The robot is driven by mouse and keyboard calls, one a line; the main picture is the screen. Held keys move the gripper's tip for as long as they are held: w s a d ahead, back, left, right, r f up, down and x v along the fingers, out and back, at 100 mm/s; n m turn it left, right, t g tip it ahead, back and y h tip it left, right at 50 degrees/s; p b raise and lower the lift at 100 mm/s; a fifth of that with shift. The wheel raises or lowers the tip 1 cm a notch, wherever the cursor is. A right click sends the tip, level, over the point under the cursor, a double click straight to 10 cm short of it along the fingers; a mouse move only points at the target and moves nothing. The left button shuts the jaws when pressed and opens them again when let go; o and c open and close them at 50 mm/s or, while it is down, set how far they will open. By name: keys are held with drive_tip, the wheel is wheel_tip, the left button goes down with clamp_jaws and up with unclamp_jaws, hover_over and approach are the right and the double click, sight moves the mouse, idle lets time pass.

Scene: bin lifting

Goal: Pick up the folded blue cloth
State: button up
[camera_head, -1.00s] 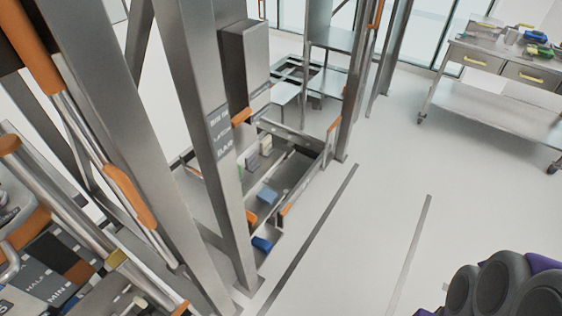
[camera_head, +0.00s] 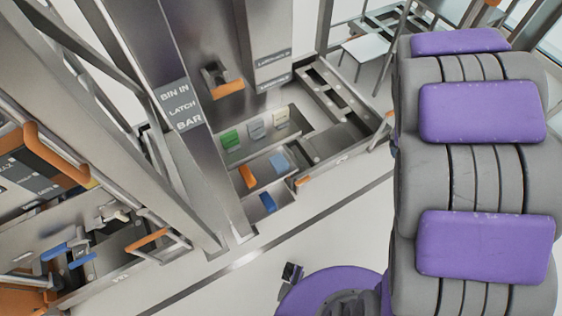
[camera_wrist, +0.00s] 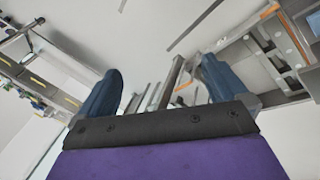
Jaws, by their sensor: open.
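Two small blue items sit in the low metal bin in the head view: a light blue one (camera_head: 279,163) inside it and a darker blue one (camera_head: 268,202) nearer its front end. I cannot tell which is the folded cloth. Green (camera_head: 230,139), grey (camera_head: 256,130) and beige (camera_head: 281,117) pieces stand in a row behind them. My gripper (camera_wrist: 160,68) shows in the wrist view with two blue-grey fingers spread apart and nothing between them. The wrist view does not clearly show either blue item. My arm fills the right of the head view.
A steel post with a "BIN IN LATCH BAR" label (camera_head: 181,108) rises left of the bin. A rack with an orange grip (camera_head: 55,153) stands at the left. The pale floor (camera_head: 250,278) in front is open.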

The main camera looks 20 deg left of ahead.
drive_tip(key=w+a+f+n+t, duration=0.1)
drive_tip(key=w+a+f+n, duration=0.1)
drive_tip(key=w+a+f, duration=0.3)
drive_tip(key=n+y+b, duration=0.2)
drive_tip(key=n+y, duration=0.5)
drive_tip(key=y, duration=0.2)
hover_over(279, 162)
drive_tip(key=s+d, duration=0.3)
drive_tip(key=f, duration=3.9)
drive_tip(key=shift+w+a+f, duration=0.2)
drive_tip(key=shift+w, duration=0.05)
drive_tip(key=shift+w+a+f, duration=0.15)
drive_tip(key=shift+w+f, duration=0.05)
drive_tip(key=shift+f, duration=0.1)
drive_tip(key=shift+w+d+f, duration=0.15)
drive_tip(key=shift+d+f, duration=0.05)
drive_tip(key=shift+d, duration=0.05)
drive_tip(key=b+x, duration=0.1)
drive_tip(key=x, duration=0.3)
drive_tip(key=shift+a+b, duration=0.1)
drive_tip(key=shift+b, duration=0.25)
drive_tip(key=shift+a+f, duration=0.1)
drive_tip(key=shift+f, duration=0.2)
drive_tip(key=shift+w+f, duration=0.2)
drive_tip(key=shift+w, duration=0.05)
